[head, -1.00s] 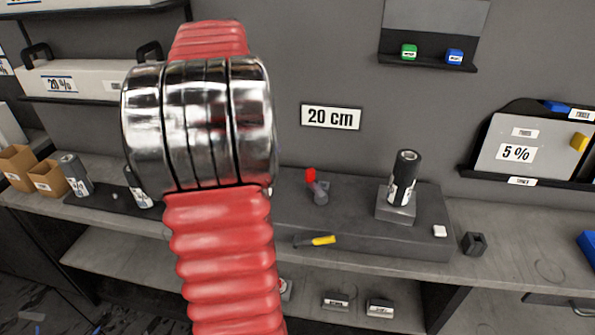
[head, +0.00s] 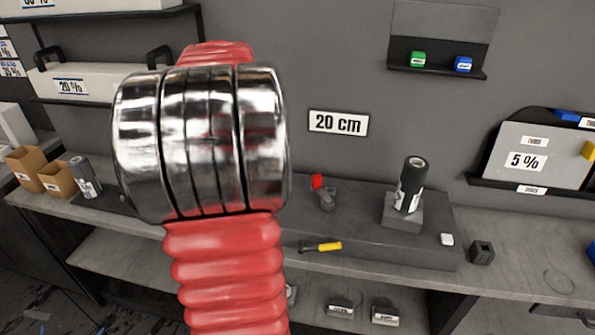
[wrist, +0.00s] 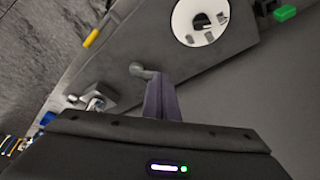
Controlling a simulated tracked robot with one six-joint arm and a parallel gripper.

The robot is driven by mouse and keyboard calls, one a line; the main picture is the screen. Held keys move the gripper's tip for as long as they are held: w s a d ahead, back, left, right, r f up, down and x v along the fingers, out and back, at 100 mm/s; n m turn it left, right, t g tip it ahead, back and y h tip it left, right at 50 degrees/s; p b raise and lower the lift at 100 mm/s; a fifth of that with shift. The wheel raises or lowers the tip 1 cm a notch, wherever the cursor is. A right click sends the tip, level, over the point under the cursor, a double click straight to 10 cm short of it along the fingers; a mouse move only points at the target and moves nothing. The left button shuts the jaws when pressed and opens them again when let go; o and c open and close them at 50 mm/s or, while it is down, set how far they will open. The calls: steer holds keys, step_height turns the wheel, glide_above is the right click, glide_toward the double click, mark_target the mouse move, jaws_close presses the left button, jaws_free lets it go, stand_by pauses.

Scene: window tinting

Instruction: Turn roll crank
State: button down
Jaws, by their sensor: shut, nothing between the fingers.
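A small grey fitting with a red knob (head: 318,182) stands on the dark raised block on the bench in the head view; it may be the crank. A dark roll (head: 411,183) with a white label stands upright on a grey stand to its right. My gripper shows in the wrist view as shut purple-grey fingers (wrist: 162,98), with nothing visible between them. A grey rounded knob on a stem (wrist: 143,71) appears beside the fingertips; I cannot tell whether they touch. In the head view my red arm and its chrome joint hide the gripper.
Cardboard boxes (head: 57,179) stand at left. The bench's right side is mostly clear. A round reflective disc (wrist: 200,20) shows in the wrist view.

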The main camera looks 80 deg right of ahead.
glide_toward(323, 191)
steer(key=w+f, duration=0.2)
steer(key=w, duration=0.1)
steer(key=w+a+f, duration=0.1)
steer(key=w+f, duration=0.1)
steer(key=shift+w, duration=0.25)
steer(key=shift+s+d+r, duration=0.1)
steer(key=shift+s+d, duration=0.75)
steer(key=shift+s, duration=0.05)
steer(key=shift+s+d, duration=0.5)
